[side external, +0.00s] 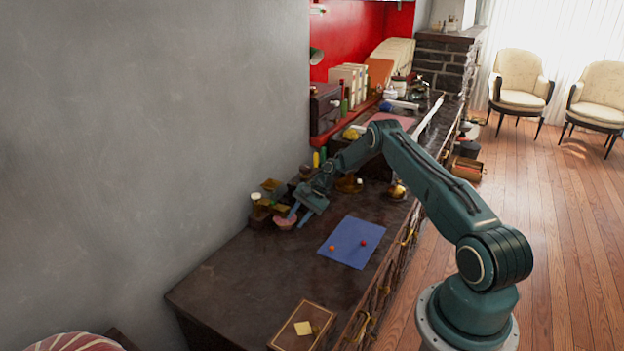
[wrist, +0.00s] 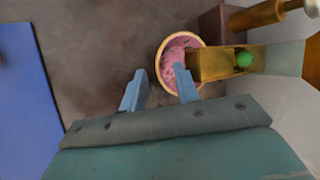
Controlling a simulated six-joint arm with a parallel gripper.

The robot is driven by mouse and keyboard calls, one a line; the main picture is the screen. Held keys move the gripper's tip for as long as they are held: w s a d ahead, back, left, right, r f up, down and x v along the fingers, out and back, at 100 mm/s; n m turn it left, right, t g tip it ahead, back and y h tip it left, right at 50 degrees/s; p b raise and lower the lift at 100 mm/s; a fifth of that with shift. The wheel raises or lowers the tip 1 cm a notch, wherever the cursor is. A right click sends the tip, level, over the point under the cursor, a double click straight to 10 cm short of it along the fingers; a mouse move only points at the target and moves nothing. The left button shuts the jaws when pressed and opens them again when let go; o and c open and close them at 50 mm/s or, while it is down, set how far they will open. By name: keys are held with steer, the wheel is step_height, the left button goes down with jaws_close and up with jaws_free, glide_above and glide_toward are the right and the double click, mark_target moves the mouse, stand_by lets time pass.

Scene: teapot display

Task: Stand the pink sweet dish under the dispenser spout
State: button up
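The pink sweet dish (side external: 285,223) stands upright on the dark counter top by the wall. In the wrist view the pink dish (wrist: 172,50) shows a pale rim and a pink inside. The gold dispenser spout (wrist: 215,64) holds a green ball (wrist: 244,59), and its end overlaps the dish's right part from above. My gripper (side external: 298,217) is low beside the dish. In the wrist view my gripper (wrist: 160,86) has its blue fingers apart, one left of the dish and one overlapping its inside. I cannot tell whether either finger touches it.
A brown box (side external: 302,325) lies at the front. Brass pots (side external: 349,184) stand behind my gripper. The counter's left front is clear.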

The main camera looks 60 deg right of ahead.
steer(key=v, duration=1.3)
steer(key=shift+r, duration=0.15)
